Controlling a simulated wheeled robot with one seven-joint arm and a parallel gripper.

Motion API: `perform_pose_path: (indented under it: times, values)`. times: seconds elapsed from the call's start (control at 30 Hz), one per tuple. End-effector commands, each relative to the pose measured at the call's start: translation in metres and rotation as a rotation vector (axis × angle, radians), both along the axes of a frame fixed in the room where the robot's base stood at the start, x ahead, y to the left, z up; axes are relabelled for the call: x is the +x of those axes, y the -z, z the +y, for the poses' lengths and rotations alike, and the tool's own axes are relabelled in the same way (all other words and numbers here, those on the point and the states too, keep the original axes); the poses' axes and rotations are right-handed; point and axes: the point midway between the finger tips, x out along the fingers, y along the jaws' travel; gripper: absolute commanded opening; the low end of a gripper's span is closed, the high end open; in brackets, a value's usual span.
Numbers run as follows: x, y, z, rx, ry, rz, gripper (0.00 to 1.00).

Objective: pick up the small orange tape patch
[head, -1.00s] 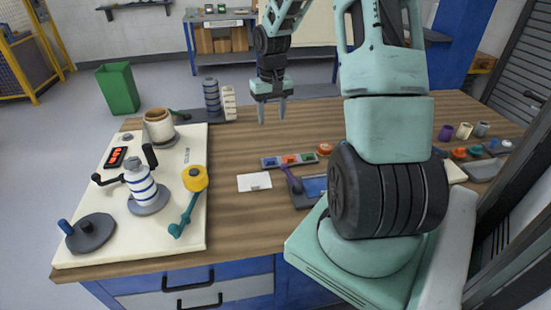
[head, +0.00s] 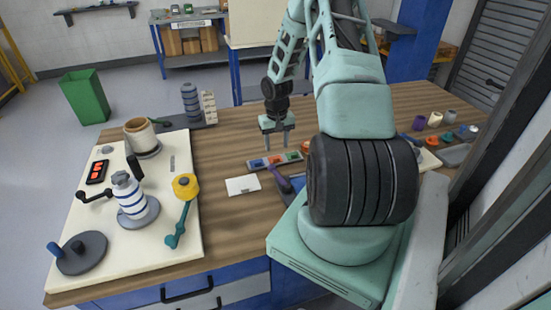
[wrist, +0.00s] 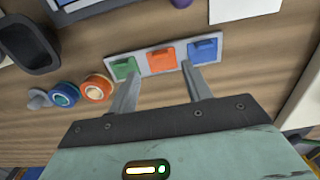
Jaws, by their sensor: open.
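The small orange tape patch (wrist: 162,60) lies in the middle of a pale strip (wrist: 141,73), between a green patch (wrist: 124,69) and a blue patch (wrist: 204,51) in the wrist view. In the head view the orange patch (head: 275,160) is also in the middle of the strip. My gripper (wrist: 160,78) is open and empty. Its two fingertips show on either side of the orange patch, near the strip's lower edge. In the head view my gripper (head: 277,148) points down over the strip; its exact height above it is hard to tell.
An orange roll (wrist: 97,88) and a teal roll (wrist: 65,94) stand left of the strip in the wrist view, with a dark tray (wrist: 28,45) beyond. A white card (head: 243,185) lies near the strip. A cream board (head: 150,239) with rollers covers the left of the table.

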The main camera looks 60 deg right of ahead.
Motion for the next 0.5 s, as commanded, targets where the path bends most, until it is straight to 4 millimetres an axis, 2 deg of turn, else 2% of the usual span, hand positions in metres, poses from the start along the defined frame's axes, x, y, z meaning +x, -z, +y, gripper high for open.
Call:
perform_pose_path:
  times: [0.23, 0.5]
  values:
    - [-0.001, 0.015, 0.001, 0.002, -0.001, 0.002, 0.49]
    - [-0.002, 0.051, 0.002, 0.001, 0.0, 0.002, 0.49]
